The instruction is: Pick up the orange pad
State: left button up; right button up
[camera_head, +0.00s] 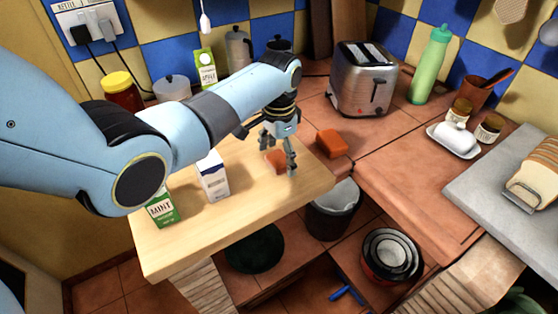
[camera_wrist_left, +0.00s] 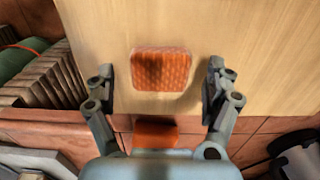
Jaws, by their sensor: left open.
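An orange pad (camera_head: 275,161) with a bumpy, textured top lies on the light wooden board. It also shows in the left wrist view (camera_wrist_left: 161,68). My left gripper (camera_head: 277,154) is open above it; in the head view a finger partly covers it. In the left wrist view the pad appears between the two spread fingers (camera_wrist_left: 160,78), with a clear gap on both sides. A second orange block (camera_head: 331,143) sits on the tiled counter beside the board; it shows lower in the wrist view (camera_wrist_left: 155,132). My right gripper is not in view.
A white carton (camera_head: 213,180) and a green mint carton (camera_head: 160,208) stand on the board's left part. A toaster (camera_head: 363,80) stands behind on the tiles. A dark bin (camera_head: 333,212) is below the board's right edge. The board's front part is clear.

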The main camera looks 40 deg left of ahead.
pick_arm(q)
jog(key=c, duration=1.1)
jog(key=shift+r, duration=0.1)
